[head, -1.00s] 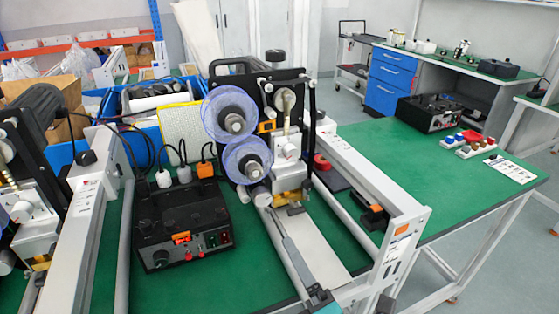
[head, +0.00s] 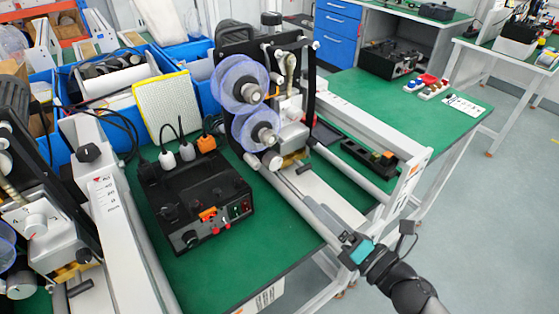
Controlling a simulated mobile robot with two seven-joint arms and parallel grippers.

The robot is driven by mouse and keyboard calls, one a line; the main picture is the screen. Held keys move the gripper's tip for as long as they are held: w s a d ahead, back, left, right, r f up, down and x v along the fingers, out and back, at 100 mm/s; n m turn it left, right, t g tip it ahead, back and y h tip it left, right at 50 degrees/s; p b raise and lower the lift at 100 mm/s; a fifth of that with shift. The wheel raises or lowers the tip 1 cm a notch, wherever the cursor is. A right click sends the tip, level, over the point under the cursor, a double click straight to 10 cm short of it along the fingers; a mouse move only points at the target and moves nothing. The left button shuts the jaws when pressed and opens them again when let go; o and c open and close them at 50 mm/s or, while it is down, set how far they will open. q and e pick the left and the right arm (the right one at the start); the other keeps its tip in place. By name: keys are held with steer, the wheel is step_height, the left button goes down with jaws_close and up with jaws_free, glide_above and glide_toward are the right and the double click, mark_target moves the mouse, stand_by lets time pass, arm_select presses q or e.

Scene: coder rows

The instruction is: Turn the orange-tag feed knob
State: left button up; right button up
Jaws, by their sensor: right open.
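The black control box (head: 200,203) sits on the green table, left of centre. An orange tag (head: 208,213) is on its front edge, beside small red controls. A round black knob (head: 190,238) is on the front face, left of the tag, and another dark knob (head: 169,212) is higher up. I cannot tell for sure which knob the tag marks. My right gripper (head: 349,241) comes in from the lower right, at the near end of a grey bar. It is open, well to the right of the box and apart from it. My left gripper is not in view.
The coder with two clear blue-rimmed reels (head: 240,83) stands behind and right of the box. White rails (head: 125,235) run to its left. Cables and plugs (head: 187,152) rise behind it. Bare green table (head: 275,235) lies between box and gripper.

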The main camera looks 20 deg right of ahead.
mark_target(276, 164)
steer(key=x, duration=0.2)
steer(key=shift+w+d, duration=0.15)
steer(key=shift+w, duration=0.25)
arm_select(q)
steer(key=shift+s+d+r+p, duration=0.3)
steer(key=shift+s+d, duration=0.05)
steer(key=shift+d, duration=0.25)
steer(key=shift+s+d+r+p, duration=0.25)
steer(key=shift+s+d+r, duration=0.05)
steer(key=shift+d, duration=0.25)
arm_select(e)
steer(key=x, duration=1.2)
steer(key=shift+w, duration=0.15)
steer(key=shift+f, duration=0.1)
jaws_close()
